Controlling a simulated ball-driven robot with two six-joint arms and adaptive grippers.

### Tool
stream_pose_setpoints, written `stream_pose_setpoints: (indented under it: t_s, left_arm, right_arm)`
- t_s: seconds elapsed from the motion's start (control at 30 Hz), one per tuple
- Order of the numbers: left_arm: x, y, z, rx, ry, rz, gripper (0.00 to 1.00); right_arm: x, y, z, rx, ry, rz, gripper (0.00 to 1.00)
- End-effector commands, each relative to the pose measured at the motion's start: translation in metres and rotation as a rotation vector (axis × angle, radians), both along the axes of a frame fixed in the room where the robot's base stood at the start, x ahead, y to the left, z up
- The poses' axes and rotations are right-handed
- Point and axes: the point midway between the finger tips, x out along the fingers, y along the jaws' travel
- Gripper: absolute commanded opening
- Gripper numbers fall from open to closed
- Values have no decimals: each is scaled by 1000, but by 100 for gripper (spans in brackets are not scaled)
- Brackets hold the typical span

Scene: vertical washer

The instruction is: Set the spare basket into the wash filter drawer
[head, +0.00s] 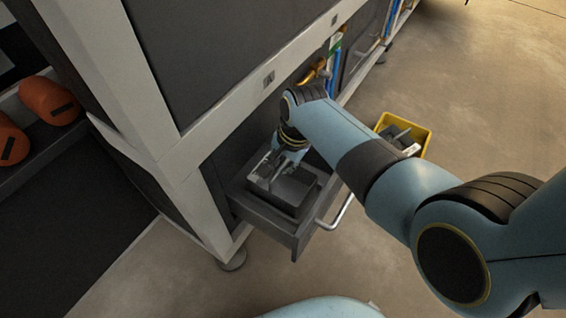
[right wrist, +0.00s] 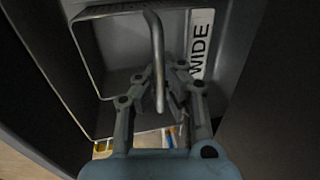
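The wash filter drawer (head: 262,214) is pulled out low on the machine front. The grey spare basket (head: 292,190) sits inside it and looks level. My right gripper (head: 275,171) reaches down over the basket from above. In the right wrist view, the basket (right wrist: 122,50) shows with its bent metal handle (right wrist: 156,55). The fingers of my right gripper (right wrist: 163,74) stand apart on either side of the handle, with a gap visible between them. Part of the basket is hidden by my fingers. My left gripper is in neither view.
A label reading "WIDE" (right wrist: 201,45) is beside the basket. The drawer has a light bar handle (head: 337,213) at its front. A yellow bin (head: 424,143) with grey parts stands on the floor to the right. Orange cylinders (head: 50,99) lie on a shelf at left.

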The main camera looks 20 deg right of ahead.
Motion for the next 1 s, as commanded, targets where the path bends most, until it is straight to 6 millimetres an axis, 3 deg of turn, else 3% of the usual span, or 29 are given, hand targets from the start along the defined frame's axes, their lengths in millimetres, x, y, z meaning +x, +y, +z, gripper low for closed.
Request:
stream_pose_setpoints:
  t_s: [0.1,0.33,0.67,1.0]
  left_arm:
    - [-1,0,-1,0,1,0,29]
    - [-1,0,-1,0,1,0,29]
    - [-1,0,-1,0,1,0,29]
    - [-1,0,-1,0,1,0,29]
  right_arm:
    - [0,0,-2,0,0,0,2]
    - [0,0,-2,0,0,0,32]
    - [-1,0,1,-1,1,0,33]
    - [-9,-7,48,0,-1,-1,33]
